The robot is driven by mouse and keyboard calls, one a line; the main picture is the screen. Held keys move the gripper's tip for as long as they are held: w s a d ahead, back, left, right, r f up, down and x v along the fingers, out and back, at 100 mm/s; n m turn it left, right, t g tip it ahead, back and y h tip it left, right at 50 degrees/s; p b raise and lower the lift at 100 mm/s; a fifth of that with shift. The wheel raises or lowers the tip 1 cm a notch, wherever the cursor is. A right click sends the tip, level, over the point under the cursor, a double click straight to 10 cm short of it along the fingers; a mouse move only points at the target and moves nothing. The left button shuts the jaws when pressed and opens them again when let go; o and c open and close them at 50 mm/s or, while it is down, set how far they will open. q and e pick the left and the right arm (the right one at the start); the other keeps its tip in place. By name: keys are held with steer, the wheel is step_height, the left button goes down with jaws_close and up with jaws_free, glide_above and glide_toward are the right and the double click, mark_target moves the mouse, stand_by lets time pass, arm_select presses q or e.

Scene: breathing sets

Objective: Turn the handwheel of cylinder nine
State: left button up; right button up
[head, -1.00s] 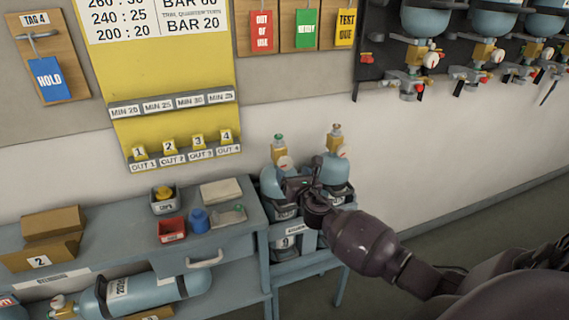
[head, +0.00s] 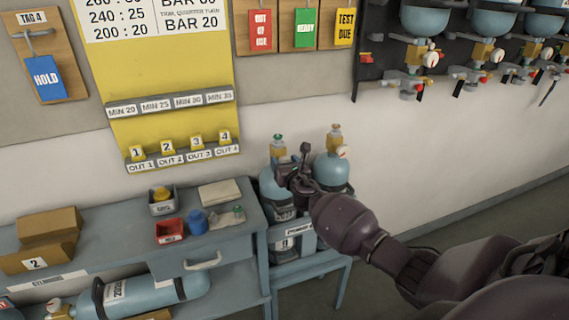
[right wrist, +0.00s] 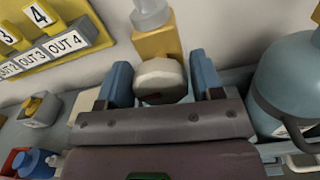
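Two blue cylinders stand side by side in a low stand. The left one (head: 270,188) has a yellow valve block with a green-topped fitting, and a 9 label (head: 285,244) shows below it. My right gripper (head: 291,172) is at this cylinder's valve, hiding part of it. In the right wrist view, its two blue fingers (right wrist: 162,82) are apart, one on each side of a pale round knob (right wrist: 160,78) on the yellow valve block (right wrist: 157,42). I cannot tell whether the fingers touch the knob. My left gripper is not in view.
The other cylinder (head: 334,172) stands close on the right. A blue-grey desk (head: 225,240) at left holds a red tray (head: 170,231), a blue pot (head: 197,221) and a grey tray (head: 161,208). The yellow board's label ledge (head: 185,158) is behind. Floor at right is clear.

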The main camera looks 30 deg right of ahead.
steer(key=c, duration=0.6)
steer(key=shift+o, duration=0.2)
